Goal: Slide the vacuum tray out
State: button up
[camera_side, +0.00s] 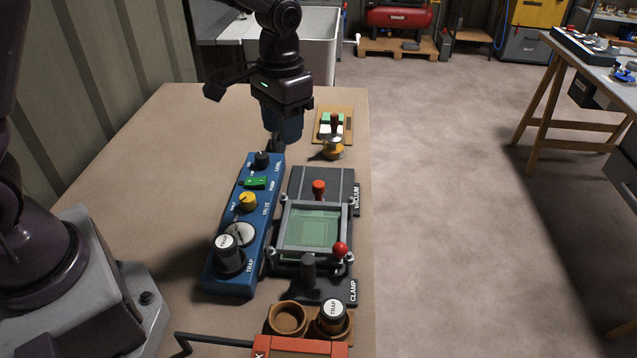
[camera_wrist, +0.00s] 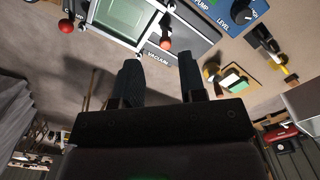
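The vacuum tray (camera_side: 338,181) is a dark grey slab with a VACUUM label and an upright red knob (camera_side: 318,188). It lies at the table's right edge, its near part under a grey frame with a green-tinted pane (camera_side: 310,230). In the wrist view the tray (camera_wrist: 150,52) and its red knob (camera_wrist: 166,43) show at the top, beyond my fingertips. My gripper (camera_side: 274,148) hangs above the far end of the blue panel, left of and beyond the knob. In the wrist view its two fingers (camera_wrist: 159,62) stand apart with nothing between them.
The blue panel (camera_side: 225,273) with knobs and a green switch stands left of the tray. A black clamp (camera_side: 318,290) with a red-ball lever (camera_side: 341,249) is at the near end. A wooden board (camera_side: 345,118) with a stamp-like tool lies beyond. The table is bare at left.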

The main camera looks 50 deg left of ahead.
aim_at(319, 183)
jog(key=w+f, duration=0.4)
jog(key=w, duration=0.3)
notch_tip(319, 183, down, 12)
jog(key=shift+w+d+f, duration=0.15)
jog(key=shift+f, duration=0.1)
